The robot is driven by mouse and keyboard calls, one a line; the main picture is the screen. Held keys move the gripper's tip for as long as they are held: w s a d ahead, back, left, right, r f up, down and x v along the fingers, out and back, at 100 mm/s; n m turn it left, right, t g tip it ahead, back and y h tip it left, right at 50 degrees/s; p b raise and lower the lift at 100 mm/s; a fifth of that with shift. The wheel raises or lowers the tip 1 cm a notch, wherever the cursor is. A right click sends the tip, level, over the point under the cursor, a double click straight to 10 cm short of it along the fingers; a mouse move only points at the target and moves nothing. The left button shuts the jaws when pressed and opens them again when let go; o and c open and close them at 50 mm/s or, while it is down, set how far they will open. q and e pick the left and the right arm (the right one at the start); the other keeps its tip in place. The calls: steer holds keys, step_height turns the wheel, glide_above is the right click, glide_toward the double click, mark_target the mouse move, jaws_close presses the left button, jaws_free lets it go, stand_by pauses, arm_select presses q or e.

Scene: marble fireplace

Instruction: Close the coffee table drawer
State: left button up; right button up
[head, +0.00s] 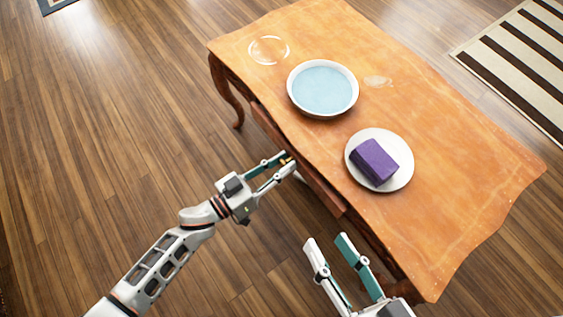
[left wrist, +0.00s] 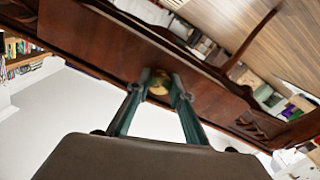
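The wooden coffee table (head: 440,170) stands at the centre right of the head view. Its dark drawer front (head: 322,190) sticks out a little beyond the near left edge of the tabletop; the drawer's inside is hidden. My left gripper (head: 287,161) is at the drawer front. In the left wrist view, its fingertips (left wrist: 160,84) lie on either side of the round brass knob (left wrist: 159,83) and appear shut on it. My right gripper (head: 327,239) is open and empty, beside the table's near edge and apart from it.
On the tabletop are a white bowl with a light blue inside (head: 323,89), a white plate (head: 405,177) with a purple block (head: 374,162), and a clear round glass item (head: 269,50). A striped rug (head: 515,60) lies at right. The wooden floor at left is clear.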

arm_select(q)
jaws_close()
steer(key=shift+p+x, duration=0.3)
steer(key=shift+x, duration=0.8)
steer(key=shift+w, duration=0.1)
steer(key=o, duration=1)
jaws_free()
steer(key=shift+d, duration=0.15)
arm_select(e)
steer(key=shift+w+d+n, duration=0.1)
steer(key=shift+d+n, duration=0.25)
steer(key=shift+n, duration=0.05)
arm_select(q)
steer(key=v, duration=1.2)
